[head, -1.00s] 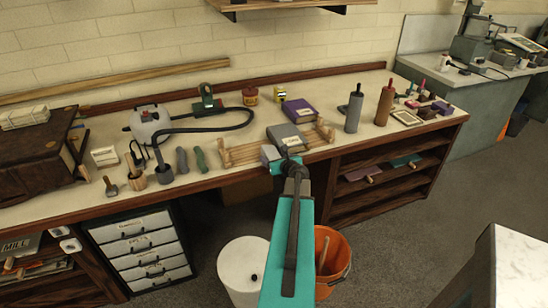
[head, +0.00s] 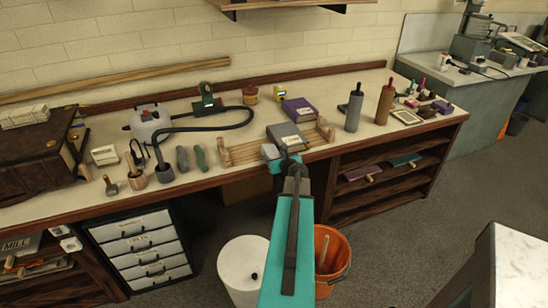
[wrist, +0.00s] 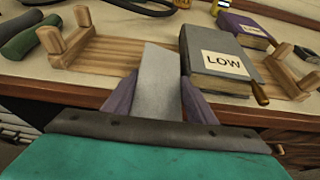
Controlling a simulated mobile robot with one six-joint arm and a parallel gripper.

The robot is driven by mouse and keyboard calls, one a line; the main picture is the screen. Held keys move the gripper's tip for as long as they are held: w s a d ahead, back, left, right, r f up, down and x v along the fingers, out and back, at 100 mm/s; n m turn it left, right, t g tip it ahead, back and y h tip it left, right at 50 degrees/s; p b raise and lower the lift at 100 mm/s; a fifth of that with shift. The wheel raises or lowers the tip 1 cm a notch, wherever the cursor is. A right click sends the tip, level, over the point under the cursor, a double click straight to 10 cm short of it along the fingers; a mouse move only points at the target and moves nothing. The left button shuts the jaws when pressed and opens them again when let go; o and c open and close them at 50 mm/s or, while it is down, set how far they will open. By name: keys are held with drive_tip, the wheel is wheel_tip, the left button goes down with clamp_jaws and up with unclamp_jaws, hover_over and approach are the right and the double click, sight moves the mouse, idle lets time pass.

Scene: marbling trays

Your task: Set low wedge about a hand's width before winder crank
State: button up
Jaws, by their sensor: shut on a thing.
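My gripper (head: 277,163) is at the front edge of the bench, beside a slatted wooden rack (head: 232,155). In the wrist view its two purplish fingers (wrist: 158,103) are shut on a pale grey wedge-like block (wrist: 158,75), which shows no label. The block also shows in the head view (head: 269,151). Just right of it lies a dark grey book-like block (wrist: 215,60) marked LOW; I cannot tell whether the two touch. A green stand with a dark upright part (head: 207,101) at the back of the bench may be the winder; its crank is not clear.
A purple labelled block (head: 299,111) lies behind the grey one. Two rollers (head: 354,108) stand right. Some bench top is bare between the hose and rack.

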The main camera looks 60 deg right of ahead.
sight(275, 157)
drive_tip(key=shift+r, duration=0.2)
drive_tip(key=shift+r, duration=0.9)
drive_tip(key=shift+s+a+r+b, duration=0.2)
drive_tip(key=shift+a+r+b, duration=0.15)
drive_tip(key=shift+r, duration=0.35)
drive_tip(key=s+a+r+p, duration=0.1)
drive_tip(key=s+a+p, duration=0.7)
drive_tip(key=a+p, duration=0.3)
drive_tip(key=shift+s+a+p, duration=0.3)
drive_tip(key=shift+s+p, duration=0.05)
drive_tip(key=shift+p, duration=1.6)
